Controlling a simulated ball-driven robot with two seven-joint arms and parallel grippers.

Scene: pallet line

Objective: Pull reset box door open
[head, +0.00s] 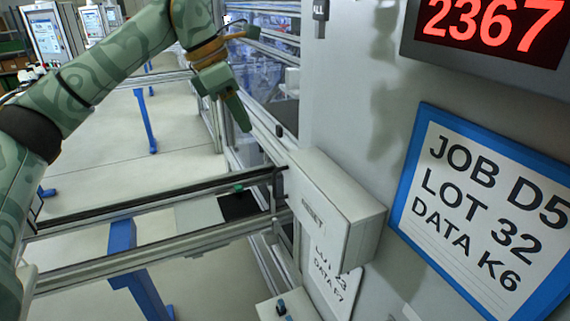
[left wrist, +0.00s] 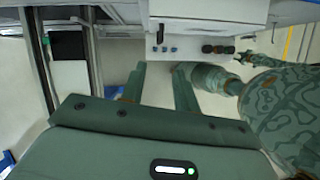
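The reset box (head: 357,217) is a pale grey box on the wall, right of the conveyor's end in the head view. Its left-facing door (head: 318,190) carries the word RESET and looks closed. A pale box body at the top of the left wrist view (left wrist: 208,10) seems to be the same box. My left gripper (head: 238,112) is up and left of the box, apart from it, fingers pointing down. In the left wrist view its two fingers (left wrist: 160,75) are spread with nothing between them.
A conveyor with dark rails (head: 150,200) runs up to the box from the left. A control panel with knobs (left wrist: 190,49) sits below the box. A blue-framed sign (head: 484,210) and a red number display (head: 490,25) are on the wall to the right.

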